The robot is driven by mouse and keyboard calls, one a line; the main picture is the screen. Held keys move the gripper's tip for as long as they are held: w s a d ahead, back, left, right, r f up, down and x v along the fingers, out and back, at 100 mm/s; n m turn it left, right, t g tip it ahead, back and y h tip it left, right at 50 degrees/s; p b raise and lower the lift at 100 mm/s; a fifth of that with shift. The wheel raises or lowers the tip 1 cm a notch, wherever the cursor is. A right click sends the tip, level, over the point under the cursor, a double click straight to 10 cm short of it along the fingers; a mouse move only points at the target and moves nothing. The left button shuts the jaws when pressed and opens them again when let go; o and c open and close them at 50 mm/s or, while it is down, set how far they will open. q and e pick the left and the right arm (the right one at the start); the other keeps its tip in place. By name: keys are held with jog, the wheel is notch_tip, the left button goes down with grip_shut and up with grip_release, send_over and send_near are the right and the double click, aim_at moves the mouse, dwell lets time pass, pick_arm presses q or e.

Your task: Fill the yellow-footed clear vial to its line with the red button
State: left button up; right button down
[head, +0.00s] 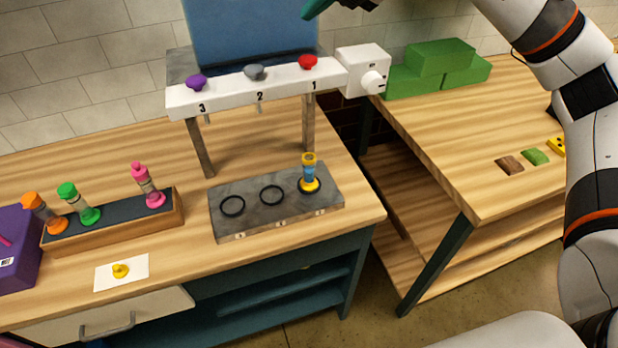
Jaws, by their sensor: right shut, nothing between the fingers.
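The clear vial (308,173) stands upright on the grey slab (250,222), at the ring marked 1 on its right end. It has a yellow foot and a yellow top, with blue showing between them; I cannot make out its line or the exact level. The red button (308,62) sits on the white dispenser (232,96) above the number 1, over the vial. My right gripper (318,7) is at the top edge, partly cut off, shut and empty, above and apart from the red button. My left gripper is out of view.
A purple button (197,82) and a grey button (255,72) share the dispenser. A white box with a knob (374,82) adjoins its right. A wooden rack (120,233) holds orange, green and pink vials. A yellow piece (121,270) lies on white paper. Green blocks (440,57) sit right.

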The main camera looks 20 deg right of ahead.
dwell(0.8)
jog(key=n, duration=0.2)
jog(key=n+p, duration=0.1)
jog(key=shift+a+r+n, duration=0.25)
jog(key=shift+r+n, duration=0.05)
jog(key=shift+n, duration=0.1)
jog(key=r+n+p, duration=0.1)
jog(key=n+p, duration=0.1)
jog(key=n, duration=0.8)
jog(key=r+n+p, duration=0.1)
jog(key=n+p, duration=0.2)
jog(key=n, duration=0.8)
jog(key=r+n+p, duration=0.1)
jog(key=n+p, duration=0.1)
jog(key=n, duration=0.9)
jog(key=shift+d+p, duration=0.25)
jog(key=shift+p, duration=0.15)
